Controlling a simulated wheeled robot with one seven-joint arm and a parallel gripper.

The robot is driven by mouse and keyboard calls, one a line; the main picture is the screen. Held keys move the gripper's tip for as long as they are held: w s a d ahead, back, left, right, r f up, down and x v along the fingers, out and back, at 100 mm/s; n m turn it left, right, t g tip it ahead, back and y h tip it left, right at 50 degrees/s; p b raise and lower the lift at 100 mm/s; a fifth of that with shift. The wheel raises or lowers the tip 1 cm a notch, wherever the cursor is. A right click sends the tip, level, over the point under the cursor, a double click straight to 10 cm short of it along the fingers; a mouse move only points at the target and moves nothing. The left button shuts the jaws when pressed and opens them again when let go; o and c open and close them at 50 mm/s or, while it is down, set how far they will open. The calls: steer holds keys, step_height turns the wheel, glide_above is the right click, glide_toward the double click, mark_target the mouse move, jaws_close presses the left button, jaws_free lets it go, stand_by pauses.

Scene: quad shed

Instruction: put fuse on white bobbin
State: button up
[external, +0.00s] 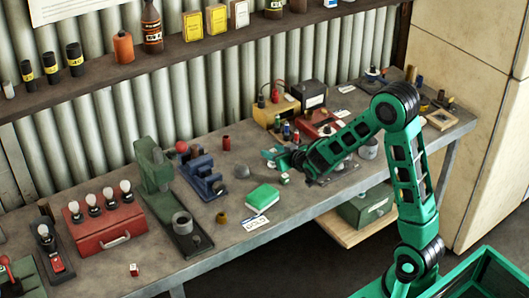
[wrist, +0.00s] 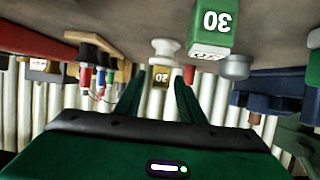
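The white bobbin (wrist: 165,48) stands on the bench in the wrist view, which is upside down.
A grey round piece (wrist: 236,66) stands beside the green fuse. A green-and-white box (external: 262,197) lies near the bench's front edge. A blue vise (external: 203,178) and a red block with several bulbs (external: 105,222) are to the left. A wooden-and-red fixture (external: 275,108) is behind.

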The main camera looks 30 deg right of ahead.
steer(key=shift+r, duration=0.1)
steer(key=v, duration=1.2)
stand_by(0.4)
